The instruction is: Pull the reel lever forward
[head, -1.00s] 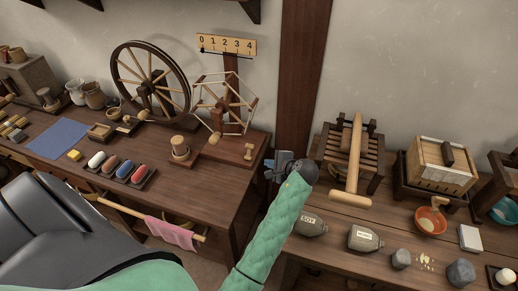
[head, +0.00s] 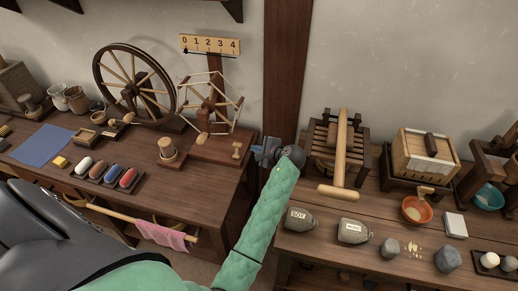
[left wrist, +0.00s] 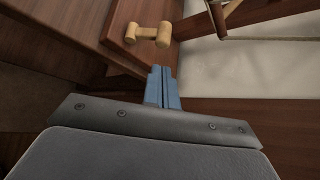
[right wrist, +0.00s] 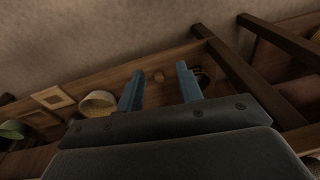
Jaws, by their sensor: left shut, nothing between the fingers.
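The reel (head: 210,105), a pale spoked frame on a brown wooden base, stands on the left bench. A small T-shaped pale wooden lever (head: 238,150) stands at the right end of that base. The lever also shows in the left wrist view (left wrist: 147,34), above and a little left of the fingers. My left gripper (head: 258,151) is shut and empty, just right of the lever and apart from it. Its blue fingertips show in the left wrist view (left wrist: 161,72). My right gripper (right wrist: 158,82) is open with nothing between its fingers in the right wrist view; the head view does not show it.
A large spinning wheel (head: 135,85) stands left of the reel, and a wooden spool (head: 167,150) in front. A dark post (head: 287,80) rises behind my left gripper. The right bench holds a slatted press (head: 340,150).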

